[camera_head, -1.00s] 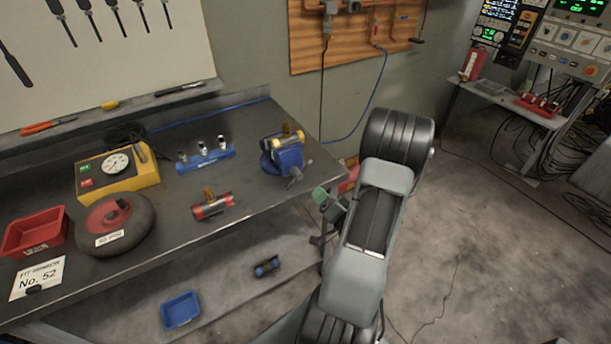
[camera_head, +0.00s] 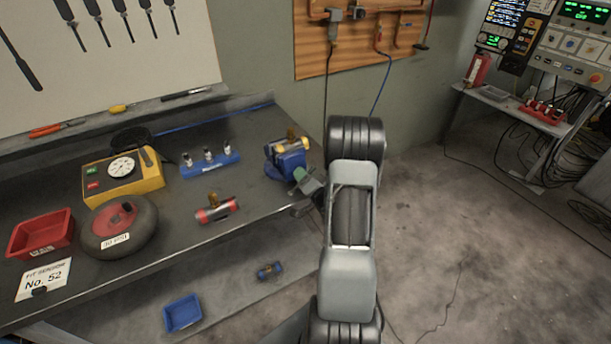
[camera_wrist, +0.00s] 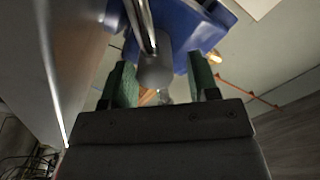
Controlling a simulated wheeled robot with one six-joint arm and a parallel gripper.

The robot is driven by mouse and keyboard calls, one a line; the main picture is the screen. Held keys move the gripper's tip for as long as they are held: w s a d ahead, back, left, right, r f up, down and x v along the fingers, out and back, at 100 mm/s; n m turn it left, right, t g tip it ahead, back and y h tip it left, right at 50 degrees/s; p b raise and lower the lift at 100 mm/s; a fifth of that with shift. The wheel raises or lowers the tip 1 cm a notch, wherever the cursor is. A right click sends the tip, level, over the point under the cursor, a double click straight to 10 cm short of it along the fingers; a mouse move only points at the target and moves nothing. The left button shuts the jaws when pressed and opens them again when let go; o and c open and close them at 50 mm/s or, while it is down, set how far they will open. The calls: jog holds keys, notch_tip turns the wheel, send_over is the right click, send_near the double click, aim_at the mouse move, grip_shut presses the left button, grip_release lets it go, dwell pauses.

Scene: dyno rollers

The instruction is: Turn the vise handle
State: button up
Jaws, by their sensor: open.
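The blue vise (camera_head: 287,160) stands on the workbench near its right front corner. In the wrist view, the vise body (camera_wrist: 192,28) fills the upper middle. A bare metal vise handle bar (camera_wrist: 141,24) runs down from the top edge to a grey round screw end (camera_wrist: 155,70). My gripper (camera_wrist: 163,75) is open, with a green finger on each side of the screw end; whether either finger touches it cannot be told. In the head view, my gripper (camera_head: 303,187) is at the vise's front right, and the handle is hard to make out there.
The dark workbench (camera_head: 180,224) carries a red and black cylinder (camera_head: 217,209), a blue holder (camera_head: 210,165) and a yellow gauge box (camera_head: 123,175). A blue tray (camera_head: 183,312) lies on the shelf below. Open floor (camera_head: 440,250) lies to the right.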

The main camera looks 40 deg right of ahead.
jog(key=shift+w, duration=0.1)
jog(key=c, duration=0.9)
jog(key=shift+f, duration=0.1)
jog(key=shift+d+f+m+b, duration=0.15)
jog(key=shift+m+b, duration=0.5)
jog(key=shift+m, duration=0.45)
jog(key=shift+f+m+b, duration=0.2)
jog(key=shift+m+b, duration=0.35)
jog(key=shift+m, duration=1.25)
